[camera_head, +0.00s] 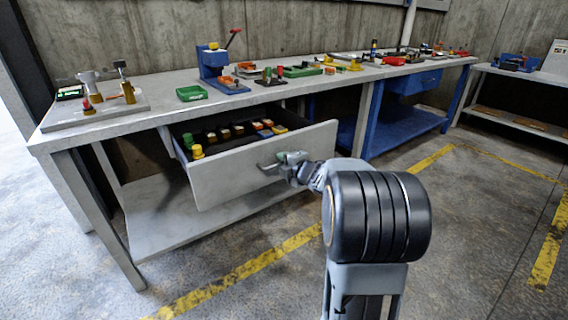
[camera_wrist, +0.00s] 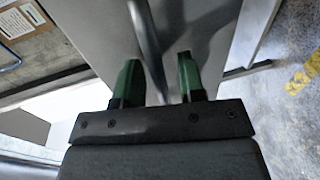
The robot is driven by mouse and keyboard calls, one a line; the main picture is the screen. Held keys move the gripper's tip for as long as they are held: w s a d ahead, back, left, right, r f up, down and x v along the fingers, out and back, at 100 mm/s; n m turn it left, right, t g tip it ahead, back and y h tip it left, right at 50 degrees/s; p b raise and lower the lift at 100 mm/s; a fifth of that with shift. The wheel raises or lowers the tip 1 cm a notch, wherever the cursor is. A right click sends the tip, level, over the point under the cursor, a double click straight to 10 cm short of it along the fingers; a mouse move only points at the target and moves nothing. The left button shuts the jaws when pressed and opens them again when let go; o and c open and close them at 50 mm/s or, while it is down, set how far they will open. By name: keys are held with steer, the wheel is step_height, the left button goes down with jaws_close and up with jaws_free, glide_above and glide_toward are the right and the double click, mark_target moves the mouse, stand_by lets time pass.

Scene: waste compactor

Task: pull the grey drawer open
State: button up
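The grey drawer (camera_head: 255,165) under the workbench stands pulled out, with its dark inside and contents showing. Its front panel (camera_wrist: 95,30) fills much of the wrist view. The drawer's grey bar handle (camera_head: 268,166) is on the front, partly hidden by my gripper (camera_head: 291,160). In the wrist view, the handle (camera_wrist: 146,35) runs down between the green fingertips of my gripper (camera_wrist: 158,66). The fingers are apart, with a gap visible beside the bar. I cannot tell whether either finger touches it.
Yellow, orange and dark items (camera_head: 238,130) lie in the drawer. The workbench top (camera_head: 150,85) holds a blue press (camera_head: 213,68), a green tray (camera_head: 192,93) and small parts. A lower shelf (camera_head: 160,215) lies beneath the drawer. The floor (camera_head: 465,215) on the right is clear, with yellow lines.

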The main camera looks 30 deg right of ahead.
steer(key=p+v, duration=0.4)
steer(key=v, duration=1)
steer(key=shift+w+a, duration=0.1)
step_height(320, 180, up, 16)
steer(key=a+m+g+h+p, duration=0.3)
steer(key=m+h+p, duration=0.3)
steer(key=m+p, duration=0.7)
steer(key=s+a+r+m+g+y+p, duration=0.2)
steer(key=s+a+r+m+g+p, duration=0.1)
steer(key=s+a+p, duration=0.3)
steer(key=s+a+r+m+g+y+p, duration=0.2)
steer(key=s+a+r+g+p, duration=0.3)
steer(key=a+p, duration=0.4)
steer(key=shift+s+a+r+m+g+p, duration=0.25)
steer(key=shift+s+a+m+g+p, duration=0.15)
steer(key=shift+s+m+p, duration=0.45)
